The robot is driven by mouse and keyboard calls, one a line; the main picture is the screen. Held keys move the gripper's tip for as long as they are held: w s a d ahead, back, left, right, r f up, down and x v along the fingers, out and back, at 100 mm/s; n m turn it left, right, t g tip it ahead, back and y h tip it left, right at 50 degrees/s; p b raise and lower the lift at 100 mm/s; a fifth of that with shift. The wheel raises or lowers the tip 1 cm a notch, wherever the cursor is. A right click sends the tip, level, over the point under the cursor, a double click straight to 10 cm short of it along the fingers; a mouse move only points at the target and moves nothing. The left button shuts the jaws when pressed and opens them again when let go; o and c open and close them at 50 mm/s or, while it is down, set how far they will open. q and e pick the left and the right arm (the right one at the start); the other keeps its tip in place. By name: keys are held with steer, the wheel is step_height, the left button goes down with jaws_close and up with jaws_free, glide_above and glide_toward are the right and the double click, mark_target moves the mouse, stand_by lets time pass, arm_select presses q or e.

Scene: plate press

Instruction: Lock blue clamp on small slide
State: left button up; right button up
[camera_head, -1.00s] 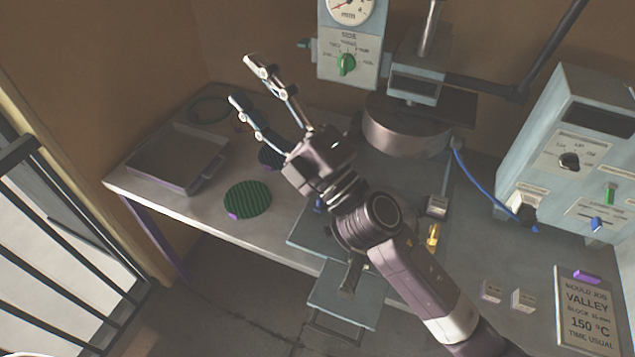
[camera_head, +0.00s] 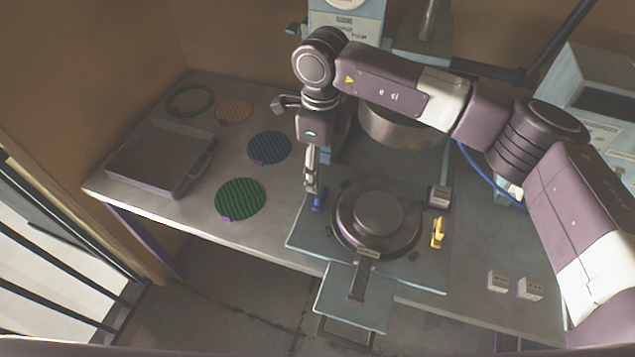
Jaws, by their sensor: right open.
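The blue clamp (camera_head: 319,201) stands at the left side of the round mould (camera_head: 372,218), on the grey-blue slide plate (camera_head: 301,243). A yellow clamp (camera_head: 437,233) stands at the right side of the mould. My right gripper (camera_head: 311,184) points down just above the blue clamp, its fingers seen nearly edge-on. It is open; whether a finger touches the clamp I cannot tell. My left gripper is not in view.
Green (camera_head: 240,198), blue (camera_head: 269,147) and orange (camera_head: 234,110) ridged discs and a grey tray (camera_head: 150,172) lie on the left. Small blocks (camera_head: 529,288) sit at front right. My right arm crosses above the right side.

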mark_target(321, 191)
steer(key=shift+d+f, duration=0.2)
steer(key=shift+d, duration=0.05)
step_height(321, 191, down, 6)
steer(key=p, duration=0.2)
steer(key=shift+p, duration=0.3)
steer(key=shift+f, duration=0.6)
steer(key=c, duration=1.2)
steer(key=shift+o, duration=0.2)
